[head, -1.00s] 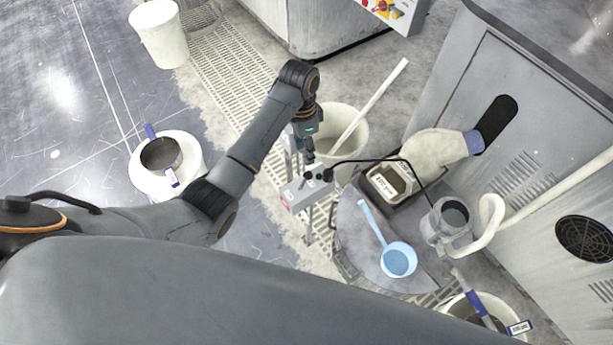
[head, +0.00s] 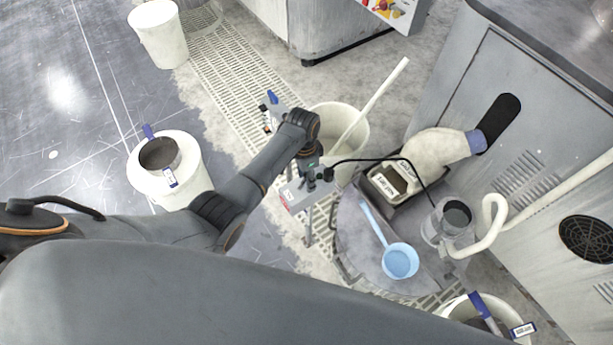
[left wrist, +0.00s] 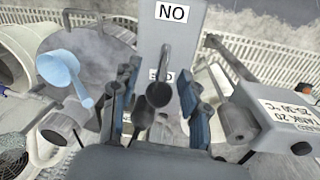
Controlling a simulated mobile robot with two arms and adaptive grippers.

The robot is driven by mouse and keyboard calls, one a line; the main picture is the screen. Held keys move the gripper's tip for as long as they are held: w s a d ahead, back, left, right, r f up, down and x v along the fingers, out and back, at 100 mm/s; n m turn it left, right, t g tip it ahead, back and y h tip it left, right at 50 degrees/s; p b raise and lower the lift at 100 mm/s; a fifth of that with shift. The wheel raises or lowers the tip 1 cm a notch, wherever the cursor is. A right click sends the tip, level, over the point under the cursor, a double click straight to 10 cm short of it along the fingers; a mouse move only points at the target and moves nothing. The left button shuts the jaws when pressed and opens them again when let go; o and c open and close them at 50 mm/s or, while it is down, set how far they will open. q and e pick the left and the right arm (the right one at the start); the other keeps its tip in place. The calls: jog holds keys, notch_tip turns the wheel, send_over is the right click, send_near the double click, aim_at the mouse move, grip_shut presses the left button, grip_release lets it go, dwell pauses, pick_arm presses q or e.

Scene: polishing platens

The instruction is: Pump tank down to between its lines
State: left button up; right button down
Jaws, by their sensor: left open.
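My left gripper (head: 314,180) is at the grey switch box (head: 293,197) beside the round grey stand. In the left wrist view my open fingers (left wrist: 158,90) stand on either side of a dark round-ended lever (left wrist: 159,94). The lever projects from a grey panel (left wrist: 176,38) with an upside-down ON label above and a partly hidden label, likely OFF, behind the lever. Whether the fingers touch it is unclear. The grey tank (head: 405,197) has a rectangular opening and a white label; its level lines cannot be made out. My right gripper is out of view.
A blue ladle (head: 400,262) lies on the round stand (head: 352,235). A clear jar (head: 452,232) and pale hose (head: 494,212) stand right of it. White buckets (head: 350,108) stand around. A labelled grey box (left wrist: 262,97) is close right of my gripper in the wrist view.

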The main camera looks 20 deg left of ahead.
pick_arm(q)
jog(key=shift+c, duration=0.5)
grip_shut()
